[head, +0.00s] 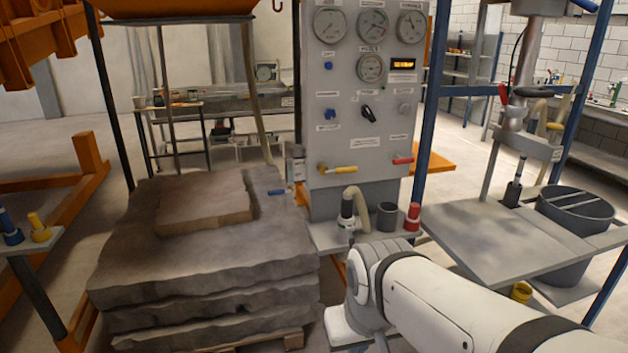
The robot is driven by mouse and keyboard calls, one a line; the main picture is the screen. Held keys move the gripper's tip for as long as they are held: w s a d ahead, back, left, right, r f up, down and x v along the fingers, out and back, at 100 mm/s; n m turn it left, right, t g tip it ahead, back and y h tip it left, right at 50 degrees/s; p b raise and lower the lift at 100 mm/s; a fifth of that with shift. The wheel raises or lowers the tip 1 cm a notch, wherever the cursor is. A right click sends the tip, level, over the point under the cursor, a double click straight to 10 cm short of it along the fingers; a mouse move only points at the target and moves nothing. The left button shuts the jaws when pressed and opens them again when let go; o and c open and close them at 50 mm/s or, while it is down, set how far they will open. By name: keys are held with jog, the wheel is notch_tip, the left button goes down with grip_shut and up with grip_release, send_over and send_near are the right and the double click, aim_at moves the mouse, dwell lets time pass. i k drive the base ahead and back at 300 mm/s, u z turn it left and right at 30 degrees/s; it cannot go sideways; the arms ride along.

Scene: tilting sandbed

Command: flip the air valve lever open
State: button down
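A grey upright control panel (357,110) stands at the centre of the head view. Low on its front, a lever with a yellow handle (340,169) sticks out at the left, roughly horizontal. A lever with a red handle (402,160) sits at the right, also close to horizontal. The small labels are too blurred to tell which one is the air valve. My white arm comes in from the lower right and bends in front of the panel's foot, below and apart from both levers. My gripper is not in view, so its state does not show.
Stacked stone slabs (205,260) stand left of the panel. A grey ledge (322,238) below the panel carries a hose fitting (347,210), a dark cup (387,216) and a red item (413,216). A grey table (490,235) is at the right. The space before the levers looks clear.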

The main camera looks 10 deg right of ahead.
aim_at(348, 170)
jog(key=i, duration=0.9)
jog(key=u, duration=0.05)
